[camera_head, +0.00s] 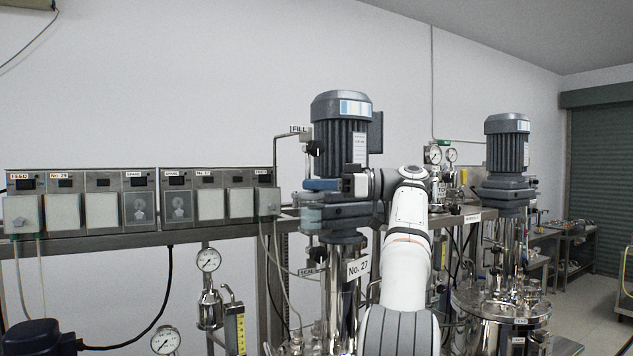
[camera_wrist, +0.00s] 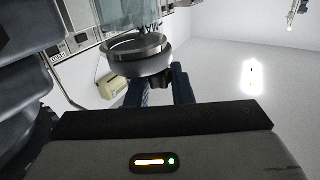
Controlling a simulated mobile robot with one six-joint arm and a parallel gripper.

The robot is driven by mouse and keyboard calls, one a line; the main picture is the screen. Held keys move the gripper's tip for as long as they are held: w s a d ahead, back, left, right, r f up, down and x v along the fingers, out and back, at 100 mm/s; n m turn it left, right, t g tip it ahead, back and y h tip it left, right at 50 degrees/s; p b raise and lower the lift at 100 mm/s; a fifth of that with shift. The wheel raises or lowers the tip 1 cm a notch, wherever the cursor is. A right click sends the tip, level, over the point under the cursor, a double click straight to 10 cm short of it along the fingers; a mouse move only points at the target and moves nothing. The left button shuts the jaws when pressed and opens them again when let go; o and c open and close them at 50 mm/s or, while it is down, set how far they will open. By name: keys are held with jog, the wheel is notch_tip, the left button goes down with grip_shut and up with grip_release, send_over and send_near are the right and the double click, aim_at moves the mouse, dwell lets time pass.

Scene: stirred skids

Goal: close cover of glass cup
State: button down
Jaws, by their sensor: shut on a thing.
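My gripper (camera_head: 318,184) reaches left across the front of the grey motor, its blue fingers over the pale glass cup (camera_head: 311,215). In the wrist view, the blue fingers of my gripper (camera_wrist: 158,92) are shut on a small dark knob on the round grey cover (camera_wrist: 132,63). The clear glass cup (camera_wrist: 112,18) shows at the top of that view, on the far side of the cover. A metal rim lies between them. I cannot tell whether the cover sits fully on the cup. The fingertips are partly hidden by the cover.
The grey motor (camera_head: 341,112) stands right behind my gripper, with a pipe and black valve (camera_head: 314,149) just above the cup. Control boxes (camera_head: 140,200) line the rail at left. A second motor-topped vessel (camera_head: 500,310) stands at right.

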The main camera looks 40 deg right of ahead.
jog(key=c, duration=1.6)
grip_release()
jog(key=shift+o, duration=1.4)
jog(key=shift+a, duration=0.1)
jog(key=shift+r, duration=0.1)
jog(key=shift+b, duration=0.35)
